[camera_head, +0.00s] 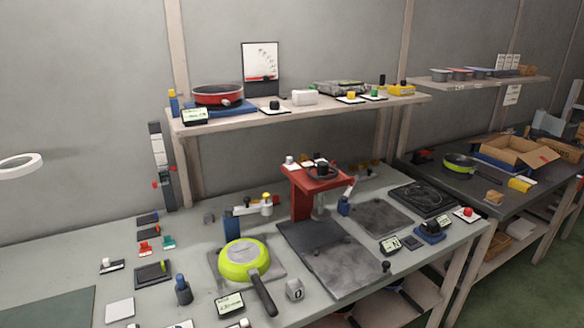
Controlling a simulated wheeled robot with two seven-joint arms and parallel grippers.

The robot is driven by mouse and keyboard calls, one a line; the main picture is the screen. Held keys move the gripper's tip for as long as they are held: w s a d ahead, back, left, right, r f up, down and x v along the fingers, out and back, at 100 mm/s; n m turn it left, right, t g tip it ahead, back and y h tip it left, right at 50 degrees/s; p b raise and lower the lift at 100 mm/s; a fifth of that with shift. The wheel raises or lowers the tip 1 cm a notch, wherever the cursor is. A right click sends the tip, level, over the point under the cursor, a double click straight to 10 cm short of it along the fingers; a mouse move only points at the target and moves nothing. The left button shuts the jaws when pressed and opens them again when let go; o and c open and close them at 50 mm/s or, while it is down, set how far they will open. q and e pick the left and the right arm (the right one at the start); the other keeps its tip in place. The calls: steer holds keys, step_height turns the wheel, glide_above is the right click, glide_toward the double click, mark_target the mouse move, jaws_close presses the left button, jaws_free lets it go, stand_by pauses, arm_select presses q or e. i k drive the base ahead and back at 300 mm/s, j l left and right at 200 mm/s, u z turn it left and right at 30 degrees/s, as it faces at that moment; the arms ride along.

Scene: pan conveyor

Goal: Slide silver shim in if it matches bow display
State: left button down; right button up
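A lime-green pan (243,258) lies upside down on a grey plate (219,285) at the middle of the bench, its dark handle pointing to the lower right. A small display (229,304) stands in front of it; its reading is too small to be sure of. Another small display (390,245) stands to the right. A flat pale square plate (120,311) lies at the front left; I cannot tell whether it is the silver shim. A thin dark piece (152,273) lies behind it. Neither of my grippers is in view.
A red press-like stand (318,177) rises behind a large dark plate (336,262). A shelf (300,108) above holds a red pan (218,94) and another display (195,116). A side bench at right holds a second green pan (460,162) and a cardboard box (514,151).

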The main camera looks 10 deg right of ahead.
mark_target(290, 165)
steer(key=i+l+u, duration=0.15)
steer(key=i+l, duration=0.85)
steer(key=i, duration=0.05)
